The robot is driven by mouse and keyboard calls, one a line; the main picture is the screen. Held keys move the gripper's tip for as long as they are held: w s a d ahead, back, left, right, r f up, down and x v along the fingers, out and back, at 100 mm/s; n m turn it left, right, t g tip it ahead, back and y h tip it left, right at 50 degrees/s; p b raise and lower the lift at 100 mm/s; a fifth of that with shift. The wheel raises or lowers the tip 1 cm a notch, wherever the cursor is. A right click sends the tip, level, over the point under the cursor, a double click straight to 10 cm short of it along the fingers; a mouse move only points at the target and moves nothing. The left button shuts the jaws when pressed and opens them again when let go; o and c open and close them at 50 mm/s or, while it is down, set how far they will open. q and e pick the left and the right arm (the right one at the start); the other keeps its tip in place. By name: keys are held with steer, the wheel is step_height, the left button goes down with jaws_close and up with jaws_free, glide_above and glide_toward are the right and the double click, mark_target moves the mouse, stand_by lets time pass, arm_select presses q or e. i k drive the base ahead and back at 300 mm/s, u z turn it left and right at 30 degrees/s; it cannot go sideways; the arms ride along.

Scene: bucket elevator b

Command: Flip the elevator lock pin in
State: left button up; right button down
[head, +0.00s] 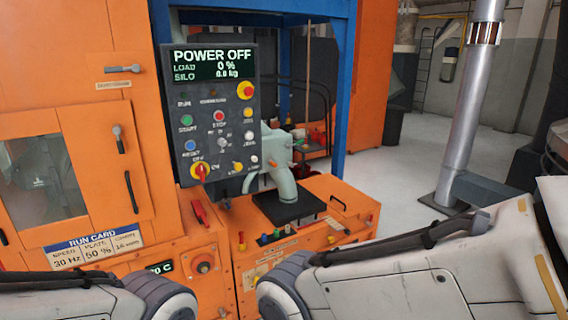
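The orange elevator machine (110,50) fills the left and middle of the head view. I cannot pick out the lock pin for certain. A red lever (200,211) sticks up from the orange housing below the control panel. Links of my two arms cross the bottom of the view. Neither gripper shows.
A small glazed door (45,178) with black handles is closed at left. A grey-green spout (279,170) stands on a black plate on a low orange cabinet (330,225). A blue frame post (342,80) rises behind it. A metal pipe (468,100) stands at right on open grey floor.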

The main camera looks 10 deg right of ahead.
mark_target(238, 166)
steer(key=z, duration=0.3)
steer(key=i, duration=1.25)
steer(key=u, duration=0.3)
